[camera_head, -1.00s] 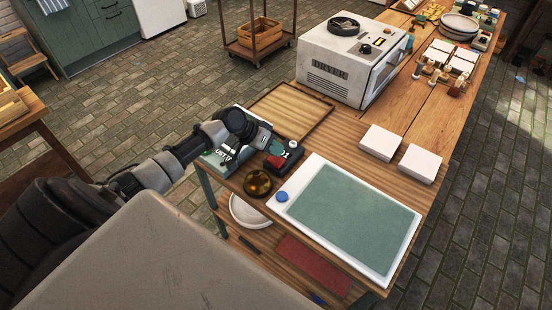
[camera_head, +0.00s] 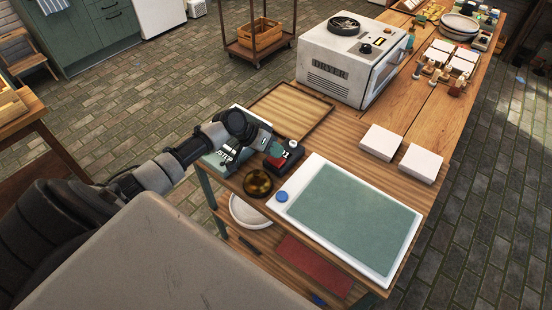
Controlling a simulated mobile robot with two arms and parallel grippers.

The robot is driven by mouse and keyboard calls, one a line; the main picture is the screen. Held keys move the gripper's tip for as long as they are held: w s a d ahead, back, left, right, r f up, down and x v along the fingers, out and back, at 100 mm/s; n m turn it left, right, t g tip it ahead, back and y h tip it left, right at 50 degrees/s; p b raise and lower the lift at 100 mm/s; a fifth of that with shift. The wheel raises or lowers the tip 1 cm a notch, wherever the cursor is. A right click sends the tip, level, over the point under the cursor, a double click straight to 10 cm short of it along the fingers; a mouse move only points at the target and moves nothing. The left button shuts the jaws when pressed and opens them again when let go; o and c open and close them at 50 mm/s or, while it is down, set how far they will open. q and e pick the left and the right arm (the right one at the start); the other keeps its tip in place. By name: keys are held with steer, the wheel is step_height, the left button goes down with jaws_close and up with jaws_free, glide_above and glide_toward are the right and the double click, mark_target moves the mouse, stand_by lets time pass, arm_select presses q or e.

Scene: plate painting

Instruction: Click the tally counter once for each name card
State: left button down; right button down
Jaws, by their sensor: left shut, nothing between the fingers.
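A small red and black device, apparently the tally counter (camera_head: 287,157), lies near the table's left edge. My left gripper (camera_head: 270,148) is shut and empty, with its fingers close by the counter's left end. I cannot tell whether it touches the counter. Part of the counter's left side is hidden by the gripper. Several white cards (camera_head: 463,65), possibly the name cards, lie at the far right among small bottles and wooden pieces; any writing is too small to read. My right gripper is not in view.
A white-framed green mat (camera_head: 345,215) with a blue knob fills the table's front. Two white blocks (camera_head: 380,142) sit behind. A wooden tray (camera_head: 291,111) and the dryer (camera_head: 350,60) stand farther back.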

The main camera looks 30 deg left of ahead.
arm_select(q)
steer(key=shift+f+b, duration=0.35)
steer(key=shift+f, duration=0.1)
stand_by(0.4)
stand_by(0.3)
steer(key=shift+r+p, duration=0.75)
steer(key=shift+r, duration=0.15)
step_height(320, 180, up, 5)
steer(key=p, duration=0.4)
stand_by(2.4)
